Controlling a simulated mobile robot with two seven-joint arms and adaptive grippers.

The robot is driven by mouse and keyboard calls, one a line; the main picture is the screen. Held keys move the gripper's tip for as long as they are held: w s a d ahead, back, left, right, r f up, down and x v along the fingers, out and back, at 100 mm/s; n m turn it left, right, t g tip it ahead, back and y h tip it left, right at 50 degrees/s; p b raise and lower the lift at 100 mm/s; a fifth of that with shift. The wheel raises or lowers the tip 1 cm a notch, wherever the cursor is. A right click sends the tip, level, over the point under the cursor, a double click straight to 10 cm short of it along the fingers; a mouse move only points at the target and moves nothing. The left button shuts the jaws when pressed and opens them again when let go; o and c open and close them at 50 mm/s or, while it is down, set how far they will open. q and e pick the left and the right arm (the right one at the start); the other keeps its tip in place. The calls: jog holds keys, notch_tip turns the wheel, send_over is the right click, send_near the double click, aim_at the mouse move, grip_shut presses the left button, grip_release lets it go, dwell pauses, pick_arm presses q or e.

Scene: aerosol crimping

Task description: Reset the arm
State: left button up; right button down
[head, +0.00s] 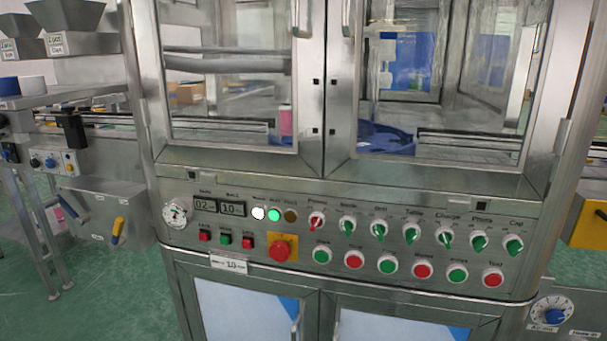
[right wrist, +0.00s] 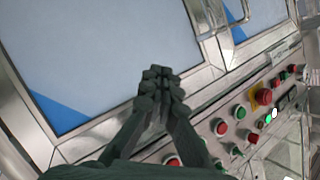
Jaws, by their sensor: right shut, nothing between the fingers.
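The right gripper (right wrist: 160,78) shows in the right wrist view. Its dark fingers are shut together at the tips with nothing between them. It is in front of the machine's lower cabinet door (right wrist: 90,45) and the edge of the control panel (right wrist: 205,115). I cannot tell whether it touches the machine. Neither gripper shows in the head view, and my left gripper is not seen. The steel control panel also shows in the head view (head: 340,262), with a row of switches, one red-tipped at the left and several green.
A red emergency button on a yellow base (head: 281,248) stands out from the panel. Glass doors (head: 225,70) above it are closed. A blue dial knob (head: 554,316) is at lower right. Green floor (head: 100,300) is open at left.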

jog(key=s+d+f+n+g+h, duration=0.1)
jog(key=s+d+f+g, duration=0.15)
jog(key=f, duration=0.35)
jog(key=s+d+f+n+g+h, duration=0.1)
jog(key=s+f+h, duration=0.1)
jog(key=s+f, duration=0.3)
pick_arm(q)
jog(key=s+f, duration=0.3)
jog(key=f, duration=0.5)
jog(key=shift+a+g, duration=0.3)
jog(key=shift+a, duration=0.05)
pick_arm(e)
jog(key=s+d+f+n+g+h, duration=0.2)
jog(key=s+f+g, duration=0.6)
jog(key=s+f, duration=0.8)
jog(key=s+n, duration=0.2)
jog(key=s, duration=0.1)
jog(key=shift+d+f, duration=0.15)
jog(key=shift+f, duration=0.2)
